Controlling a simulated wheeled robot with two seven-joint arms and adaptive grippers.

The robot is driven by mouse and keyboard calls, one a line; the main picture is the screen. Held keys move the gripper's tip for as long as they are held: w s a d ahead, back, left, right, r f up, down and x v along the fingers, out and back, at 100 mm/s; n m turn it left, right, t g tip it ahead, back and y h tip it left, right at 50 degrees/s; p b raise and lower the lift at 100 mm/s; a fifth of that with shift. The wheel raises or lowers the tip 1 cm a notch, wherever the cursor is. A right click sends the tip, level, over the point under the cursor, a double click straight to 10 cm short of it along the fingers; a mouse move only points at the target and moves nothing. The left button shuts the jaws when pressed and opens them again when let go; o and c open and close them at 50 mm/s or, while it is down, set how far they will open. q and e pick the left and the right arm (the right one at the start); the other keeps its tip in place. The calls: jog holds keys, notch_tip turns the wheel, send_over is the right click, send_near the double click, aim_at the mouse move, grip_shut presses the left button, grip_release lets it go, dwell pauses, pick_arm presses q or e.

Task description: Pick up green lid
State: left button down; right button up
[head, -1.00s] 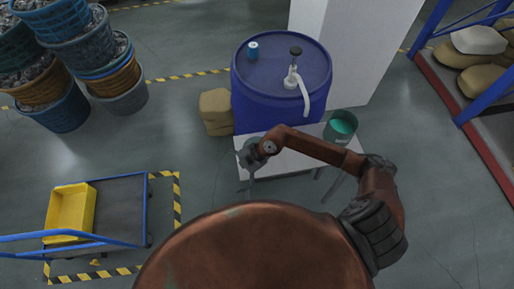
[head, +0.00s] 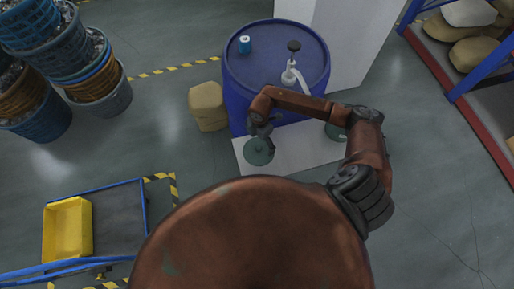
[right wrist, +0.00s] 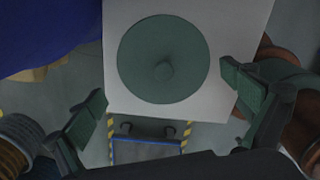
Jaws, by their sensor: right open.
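The green lid (head: 258,151), a dark green disc, lies on the white table near its left end. In the right wrist view the lid (right wrist: 150,40) shows whole, with a round knob in its middle. My right gripper (head: 262,127) is at the far edge of the lid in the head view, between the lid and the blue drum. In the right wrist view the right gripper (right wrist: 168,100) has its fingers wide apart, one on each side of the picture, with nothing between them. My left gripper is not in view.
A blue drum (head: 265,60) with a pump stands behind the white table (head: 285,155). A green bucket (head: 335,132) is partly hidden by my right arm. A tan canister (head: 207,103) is left of the drum. Baskets and a cart with a yellow bin (head: 67,230) stand farther left.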

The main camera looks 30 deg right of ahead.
aim_at(259, 149)
jog(key=f, duration=0.2)
jog(key=f+p, duration=0.1)
jog(key=shift+s+a+f, duration=0.1)
jog(key=shift+s+a, duration=0.15)
jog(key=shift+a, duration=0.1)
notch_tip(259, 149, down, 2)
jog(key=shift+f, duration=0.25)
jog(key=c, duration=1.8)
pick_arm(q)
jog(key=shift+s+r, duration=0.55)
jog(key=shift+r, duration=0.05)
pick_arm(e)
jog(key=shift+s+f, duration=0.1)
grip_shut()
